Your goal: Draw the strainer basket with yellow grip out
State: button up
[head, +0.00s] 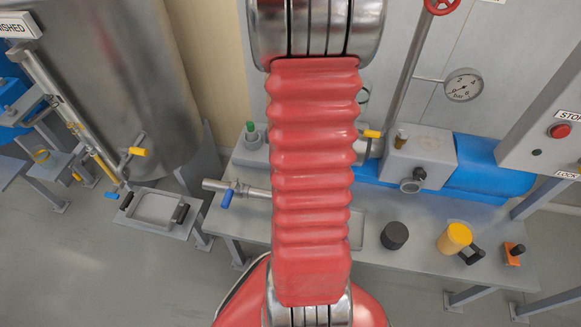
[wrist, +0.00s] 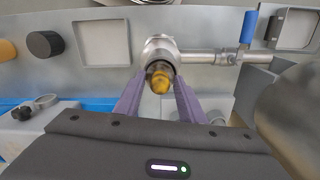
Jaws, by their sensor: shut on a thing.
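In the wrist view the yellow grip (wrist: 160,84) of the strainer basket stands between the two purple fingers of my gripper (wrist: 159,90), which are shut on it. Behind the grip is a round metal strainer housing (wrist: 158,45) with a dark ring around the grip. The grip lines up with the housing. The basket body is not visible, and I cannot tell how far it sits inside. In the head view my red arm hides the gripper, the grip and the housing.
A metal pipe with a blue lever (head: 226,198) runs beside the housing. The bench (head: 310,240) carries a shallow tray (wrist: 108,44), a black cylinder (head: 394,236) and a yellow cylinder (head: 453,238). A blue motor (head: 478,165) and a pressure gauge (head: 463,85) stand at the back right.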

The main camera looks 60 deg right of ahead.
jog(key=shift+r, duration=0.1)
dwell(0.3)
notch_tip(320, 180, up, 10)
jog(key=shift+r, duration=0.2)
dwell(2.5)
jog(key=shift+w, duration=0.1)
